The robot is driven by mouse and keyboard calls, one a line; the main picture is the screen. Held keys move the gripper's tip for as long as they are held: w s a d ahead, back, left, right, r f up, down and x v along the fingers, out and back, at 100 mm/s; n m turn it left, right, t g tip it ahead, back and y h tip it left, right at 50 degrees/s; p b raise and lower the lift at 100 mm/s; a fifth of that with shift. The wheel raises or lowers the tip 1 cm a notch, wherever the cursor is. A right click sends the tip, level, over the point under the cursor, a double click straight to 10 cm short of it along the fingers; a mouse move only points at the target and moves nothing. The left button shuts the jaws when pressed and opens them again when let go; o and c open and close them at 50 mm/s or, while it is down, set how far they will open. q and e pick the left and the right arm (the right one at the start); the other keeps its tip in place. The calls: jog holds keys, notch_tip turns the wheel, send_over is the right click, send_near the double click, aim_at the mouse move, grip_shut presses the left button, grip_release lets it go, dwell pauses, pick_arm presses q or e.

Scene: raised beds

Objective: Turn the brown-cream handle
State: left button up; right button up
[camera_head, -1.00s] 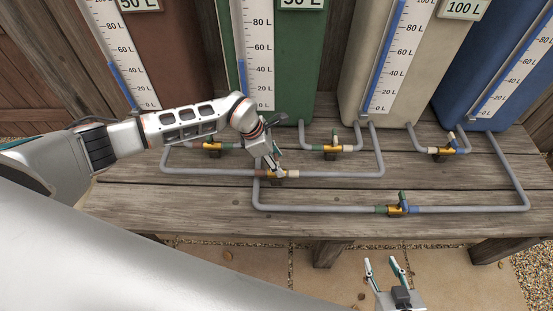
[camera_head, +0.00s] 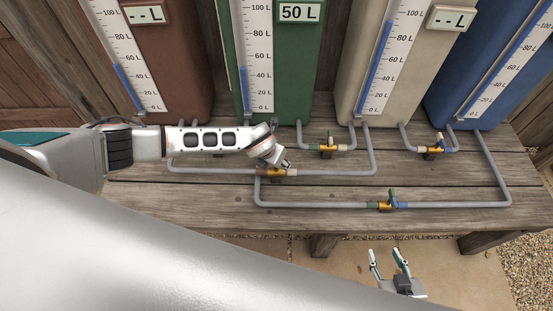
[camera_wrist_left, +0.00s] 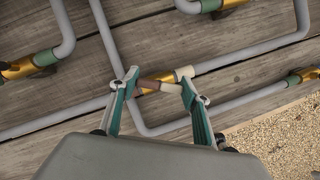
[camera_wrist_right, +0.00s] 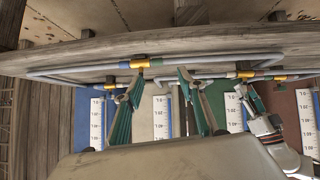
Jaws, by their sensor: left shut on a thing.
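The brown-cream handle shows in the left wrist view (camera_wrist_left: 170,87), brown toward one end and cream toward the other. It sits on a brass valve (camera_head: 277,172) in the grey pipe of the near-left run. My left gripper (camera_head: 284,164) is at this valve; in the left wrist view its fingers (camera_wrist_left: 160,88) hold the handle between them, one at each end. The handle lies at an angle across the pipe. In the head view the gripper hides most of it. My right gripper (camera_head: 389,264) is open and empty, in front of the bench.
Brown (camera_head: 175,60), green (camera_head: 293,70), cream (camera_head: 405,75) and blue (camera_head: 480,60) tanks stand along the back of the wooden bench (camera_head: 210,205). Other valves sit close by: green-cream (camera_head: 327,148), cream-blue (camera_head: 434,150) and green-blue (camera_head: 385,206).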

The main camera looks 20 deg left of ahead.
pick_arm(q)
jog(key=n+y, duration=0.1)
jog(key=n, duration=0.2)
jog(key=shift+b, duration=0.4)
jog(key=shift+n+y, duration=0.4)
jog(key=shift+n, duration=0.4)
jog(key=shift+b, duration=0.3)
pick_arm(e)
jog(key=shift+w+a+r+t+y, duration=0.15)
jog(key=shift+w+a+r, duration=0.15)
jog(key=shift+a, duration=0.15)
jog(key=shift+w+a+r+t+y, duration=0.15)
jog(key=shift+w+a, duration=0.15)
jog(key=shift+a, duration=0.15)
pick_arm(q)
jog(key=shift+n, duration=0.3)
pick_arm(e)
jog(key=shift+a, duration=0.15)
pick_arm(q)
jog(key=o, duration=1.1)
pick_arm(e)
jog(key=shift+s+d, duration=0.1)
jog(key=shift+d, duration=0.1)
pick_arm(q)
jog(key=v, duration=1.2)
pick_arm(e)
jog(key=shift+a, duration=0.1)
